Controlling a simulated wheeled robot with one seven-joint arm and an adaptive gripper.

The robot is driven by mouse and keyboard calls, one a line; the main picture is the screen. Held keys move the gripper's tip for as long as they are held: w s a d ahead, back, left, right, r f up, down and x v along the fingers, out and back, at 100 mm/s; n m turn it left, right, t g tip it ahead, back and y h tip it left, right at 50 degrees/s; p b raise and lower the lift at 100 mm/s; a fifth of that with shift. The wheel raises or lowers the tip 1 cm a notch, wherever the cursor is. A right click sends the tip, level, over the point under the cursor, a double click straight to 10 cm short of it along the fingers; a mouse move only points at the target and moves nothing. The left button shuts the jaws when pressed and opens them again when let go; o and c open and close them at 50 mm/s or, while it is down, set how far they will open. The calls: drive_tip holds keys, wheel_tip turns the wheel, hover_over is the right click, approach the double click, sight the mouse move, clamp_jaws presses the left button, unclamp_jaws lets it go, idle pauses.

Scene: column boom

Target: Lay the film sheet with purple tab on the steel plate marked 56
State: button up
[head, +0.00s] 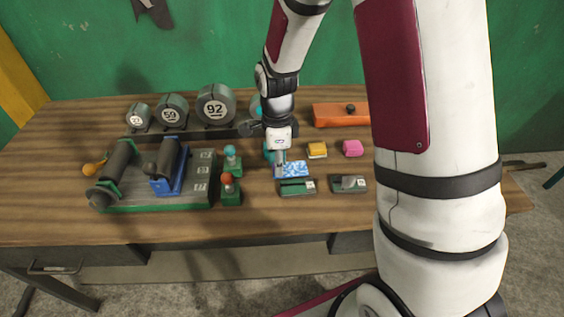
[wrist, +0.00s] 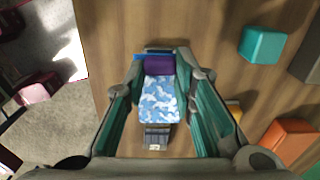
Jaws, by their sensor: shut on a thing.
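The film sheet (head: 293,169) has a blue and white cloud-like pattern. It also shows in the wrist view (wrist: 160,103), with its purple tab (wrist: 158,65) between the fingertips. My gripper (head: 281,159) is shut on the film sheet, which is near the middle of the bench; the fingers also show in the wrist view (wrist: 160,72). A dark green-edged plate (head: 298,188) with a small label lies just in front of the sheet. A grey plate (head: 349,184) with a label lies to its right. I cannot read 56 on either plate.
A green-based roller device (head: 160,207) stands at left. Teal-topped (head: 231,155) and red-topped (head: 230,187) handled pieces stand between it and the sheet. Yellow (head: 317,150) and pink (head: 353,148) blocks lie behind the plates.

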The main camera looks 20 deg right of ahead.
drive_tip(key=shift+f+b, duration=1.7)
drive_tip(key=shift+f, duration=1.8)
drive_tip(key=shift+f, duration=0.1)
drive_tip(key=o, duration=1)
drive_tip(key=shift+c, duration=0.2)
drive_tip(key=shift+o, duration=0.4)
drive_tip(key=o, duration=0.4)
drive_tip(key=shift+r+p, duration=2.1)
drive_tip(key=shift+r, duration=1.4)
